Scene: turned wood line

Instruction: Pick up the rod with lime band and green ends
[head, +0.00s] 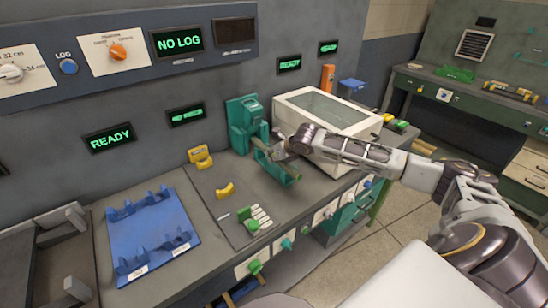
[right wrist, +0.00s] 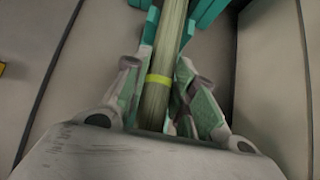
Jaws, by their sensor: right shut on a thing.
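The rod (right wrist: 158,92) shows in the right wrist view as a long pale greenish-grey piece with a lime band (right wrist: 158,79) around it. It lies in a green trough-like holder of the green machine (head: 241,115). My right gripper (head: 281,152) reaches over this holder in the head view. In the right wrist view the right gripper's fingers (right wrist: 158,95) stand on both sides of the rod, close to the lime band, shut on it. My left gripper is not in view.
A white box with a clear lid (head: 325,108) stands right behind my right gripper. A blue rack (head: 150,235) lies at the left of the bench.

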